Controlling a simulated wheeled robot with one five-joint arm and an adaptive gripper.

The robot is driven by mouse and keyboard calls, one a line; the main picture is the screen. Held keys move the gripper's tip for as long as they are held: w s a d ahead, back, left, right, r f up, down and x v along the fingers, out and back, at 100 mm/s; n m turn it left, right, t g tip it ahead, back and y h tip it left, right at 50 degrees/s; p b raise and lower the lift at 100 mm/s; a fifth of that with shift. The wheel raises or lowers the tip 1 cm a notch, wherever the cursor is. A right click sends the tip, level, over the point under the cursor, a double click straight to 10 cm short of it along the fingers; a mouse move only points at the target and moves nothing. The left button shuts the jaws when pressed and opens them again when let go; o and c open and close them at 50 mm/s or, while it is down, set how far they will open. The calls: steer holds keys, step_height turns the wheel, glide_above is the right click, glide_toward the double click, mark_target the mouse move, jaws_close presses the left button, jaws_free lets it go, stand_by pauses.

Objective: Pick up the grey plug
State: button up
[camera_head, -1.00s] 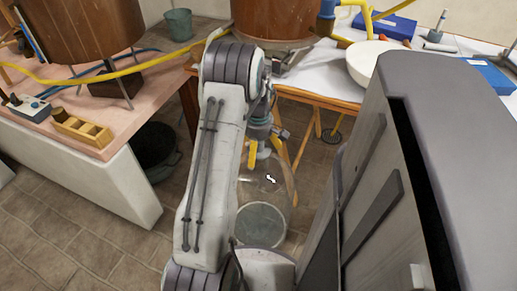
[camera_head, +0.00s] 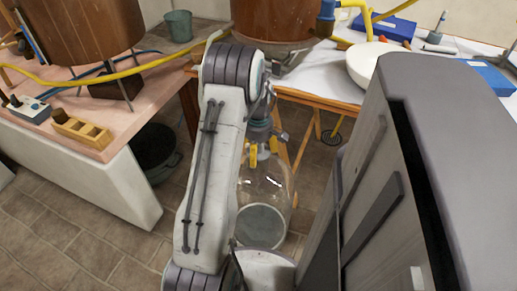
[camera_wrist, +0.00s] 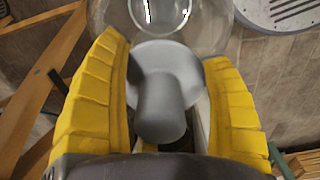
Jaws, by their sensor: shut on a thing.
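The grey plug (camera_wrist: 162,95) sits between the two yellow fingers of my gripper (camera_wrist: 166,85) in the wrist view. It has a wide round part and a narrower rounded stub. Both fingers are against its sides, and my gripper is shut on it. In the head view my gripper (camera_head: 262,153) points down at the top of a clear glass vessel (camera_head: 264,190). The glass also shows at the top of the wrist view (camera_wrist: 215,38). The plug cannot be made out in the head view. I cannot tell whether it is still seated in the vessel's mouth.
A wooden-legged table (camera_head: 300,93) stands behind the vessel, with a white bowl (camera_head: 370,58) and blue boxes. A pink-topped bench (camera_head: 60,95) is at left, with a dark bucket (camera_head: 155,150) beside it. Bare tiled floor (camera_head: 85,230) lies at front left.

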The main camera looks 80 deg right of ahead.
steer(key=shift+r+p, duration=0.3)
steer(key=shift+r, duration=0.5)
steer(key=r, duration=0.3)
steer(key=shift+a+p, duration=0.3)
steer(key=shift+p, duration=0.1)
steer(key=a+r, duration=0.2)
steer(key=a, duration=0.1)
steer(key=a+r+p, duration=0.1)
steer(key=a+r, duration=0.1)
steer(key=a, duration=0.2)
steer(key=a+r, duration=0.2)
steer(key=a, duration=0.2)
steer(key=shift+s+r, duration=0.15)
steer(key=shift+r, duration=0.05)
steer(key=shift+r+p, duration=0.15)
steer(key=shift+p, duration=0.2)
steer(key=shift+a+r+p, duration=0.2)
steer(key=shift+r+p, duration=0.4)
steer(key=shift+p, duration=0.6)
